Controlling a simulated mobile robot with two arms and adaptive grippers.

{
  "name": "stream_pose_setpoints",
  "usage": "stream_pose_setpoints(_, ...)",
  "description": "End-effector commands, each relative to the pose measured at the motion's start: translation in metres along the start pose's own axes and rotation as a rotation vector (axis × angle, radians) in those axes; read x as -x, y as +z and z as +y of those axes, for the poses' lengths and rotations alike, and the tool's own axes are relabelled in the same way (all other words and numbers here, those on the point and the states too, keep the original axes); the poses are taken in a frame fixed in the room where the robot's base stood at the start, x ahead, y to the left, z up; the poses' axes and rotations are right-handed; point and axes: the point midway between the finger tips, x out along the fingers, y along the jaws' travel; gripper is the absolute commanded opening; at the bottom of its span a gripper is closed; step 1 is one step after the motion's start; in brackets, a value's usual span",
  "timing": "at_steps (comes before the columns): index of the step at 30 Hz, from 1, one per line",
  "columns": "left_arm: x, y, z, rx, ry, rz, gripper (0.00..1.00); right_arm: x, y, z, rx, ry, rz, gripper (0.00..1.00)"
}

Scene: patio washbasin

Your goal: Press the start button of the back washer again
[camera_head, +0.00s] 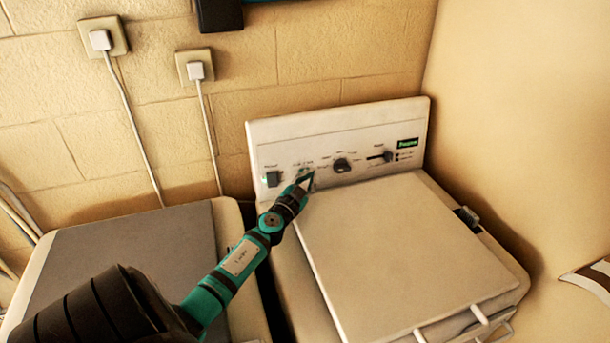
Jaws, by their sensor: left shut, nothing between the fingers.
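The white washer (395,265) stands against the back wall, with its lid closed. My right gripper is out of view.
A second appliance with a grey top (135,255) stands at the left, a narrow gap away. Two wall sockets (119,36) with plugged cords are on the block wall. A plain wall closes the right side.

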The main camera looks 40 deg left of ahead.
Motion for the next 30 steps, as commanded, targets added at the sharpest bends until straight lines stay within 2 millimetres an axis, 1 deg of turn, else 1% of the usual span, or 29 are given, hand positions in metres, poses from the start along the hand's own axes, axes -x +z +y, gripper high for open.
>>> stream_pose_setpoints(8, -0.0001, 0.0003, 0.0, 0.0, 0.0, 0.0, 0.0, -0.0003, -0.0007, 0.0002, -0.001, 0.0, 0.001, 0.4)
stream_pose_setpoints(16, -0.0054, 0.0047, -0.0041, 0.0, -0.001, 0.0, 0.0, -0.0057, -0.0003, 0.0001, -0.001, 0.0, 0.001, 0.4)
stream_pose_setpoints(30, -0.0065, 0.0046, -0.0049, 0.0, 0.0, 0.0, 0.0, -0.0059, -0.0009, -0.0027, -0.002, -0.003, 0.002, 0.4)
